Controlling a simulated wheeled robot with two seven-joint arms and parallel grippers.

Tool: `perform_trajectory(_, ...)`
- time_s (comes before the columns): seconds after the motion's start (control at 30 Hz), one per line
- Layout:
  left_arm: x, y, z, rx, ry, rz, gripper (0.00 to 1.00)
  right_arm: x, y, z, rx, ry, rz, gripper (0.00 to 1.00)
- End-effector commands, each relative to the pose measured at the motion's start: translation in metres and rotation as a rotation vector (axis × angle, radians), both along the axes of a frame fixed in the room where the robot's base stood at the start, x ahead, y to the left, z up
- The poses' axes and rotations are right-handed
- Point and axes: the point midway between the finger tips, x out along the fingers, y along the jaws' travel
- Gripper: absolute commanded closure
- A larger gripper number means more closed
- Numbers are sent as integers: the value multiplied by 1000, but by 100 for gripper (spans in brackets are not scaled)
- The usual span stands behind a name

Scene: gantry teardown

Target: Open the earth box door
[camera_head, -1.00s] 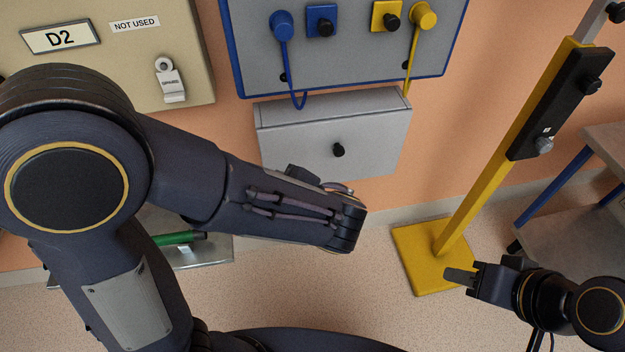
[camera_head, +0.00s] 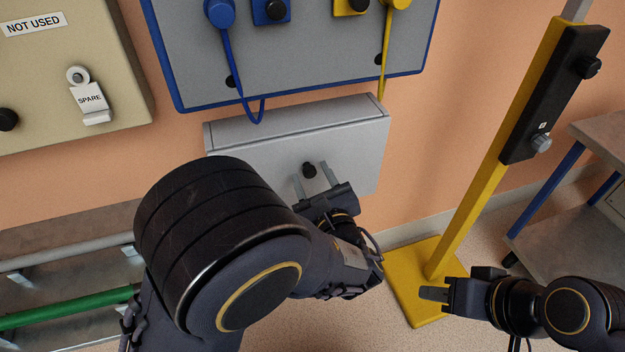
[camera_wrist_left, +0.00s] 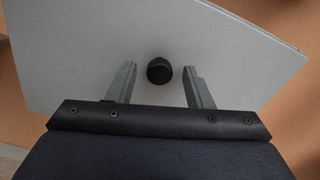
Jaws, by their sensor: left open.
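The grey box (camera_head: 355,135) on the orange wall, below the blue-edged panel, has a closed front door with a black round knob (camera_head: 309,170). I take it to be the earth box. My left gripper (camera_head: 314,181) is open, with its two fingers pointing at the door on either side of the knob. In the left wrist view the knob (camera_wrist_left: 159,70) sits between and slightly beyond the fingertips (camera_wrist_left: 160,72), touching neither. My right gripper (camera_head: 432,293) is at the lower right, away from the box; its finger gap cannot be made out.
A blue-edged grey panel (camera_head: 300,65) with blue and yellow cables hangs directly above the box. A yellow post (camera_head: 470,215) on a yellow base stands to the right. A beige cabinet (camera_head: 75,60) is at the left, above a rack with a green bar (camera_head: 65,308).

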Motion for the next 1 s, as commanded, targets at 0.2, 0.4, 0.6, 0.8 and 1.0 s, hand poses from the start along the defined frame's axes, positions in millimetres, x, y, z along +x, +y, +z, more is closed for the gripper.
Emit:
perform_trajectory(0.2,3,1,1,-1,0,1,54,0,0,-1,0,0,0,64)
perform_trajectory(0.4,3,1,0,-1,0,1,69,0,0,-1,0,0,0,64)
perform_trajectory(0.6,3,1,0,-1,0,1,96,0,0,-1,0,0,0,64)
perform_trajectory(0.8,3,1,0,-1,0,1,100,0,0,-1,0,0,0,64)
perform_trajectory(1.0,1,-4,-2,6,-18,0,100,0,0,-3,0,0,0,64)
